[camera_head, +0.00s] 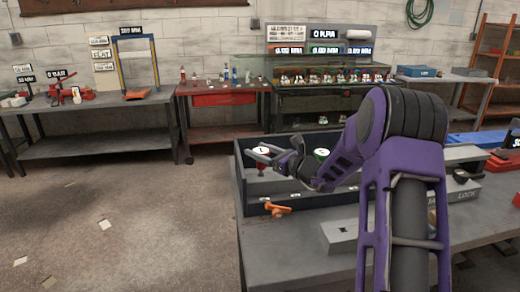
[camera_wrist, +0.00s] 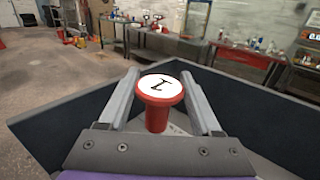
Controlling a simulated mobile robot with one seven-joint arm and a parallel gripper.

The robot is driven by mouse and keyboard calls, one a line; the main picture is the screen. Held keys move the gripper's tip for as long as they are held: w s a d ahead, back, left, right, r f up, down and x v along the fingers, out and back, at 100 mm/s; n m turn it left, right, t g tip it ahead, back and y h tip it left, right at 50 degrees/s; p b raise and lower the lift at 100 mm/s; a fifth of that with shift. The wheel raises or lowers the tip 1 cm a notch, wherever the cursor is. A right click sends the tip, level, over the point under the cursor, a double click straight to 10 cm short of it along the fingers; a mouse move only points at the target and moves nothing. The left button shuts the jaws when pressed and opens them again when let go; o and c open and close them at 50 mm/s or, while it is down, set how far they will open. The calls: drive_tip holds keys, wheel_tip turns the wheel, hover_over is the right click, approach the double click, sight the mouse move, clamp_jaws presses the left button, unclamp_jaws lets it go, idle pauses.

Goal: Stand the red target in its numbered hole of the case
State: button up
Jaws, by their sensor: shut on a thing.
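The red target (camera_head: 262,151), with a white round top, is between the fingers of my gripper (camera_head: 264,155) at the left end of the dark case (camera_head: 243,187). In the wrist view the red target (camera_wrist: 157,113) is upright, its top marked "1", and the two grey fingers (camera_wrist: 161,104) close on its sides. Dark case walls (camera_wrist: 270,105) rise around it. Its foot and the hole under it are hidden, so I cannot tell whether it is seated. A green target (camera_head: 321,154) stands further right, partly behind my arm.
An orange clamp-like thing (camera_head: 277,209) lies against the case front. A grey block (camera_head: 343,236) with a small hole sits on the bench (camera_head: 300,262) nearer me. A blue box (camera_head: 472,140) and red parts lie at the right. Open floor is at the left.

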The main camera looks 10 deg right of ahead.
drive_tip(key=shift+f, duration=1.15)
drive_tip(key=o, duration=1.5)
drive_tip(key=p+v, duration=0.1)
drive_tip(key=v, duration=1.1)
drive_tip(key=shift+d, duration=0.1)
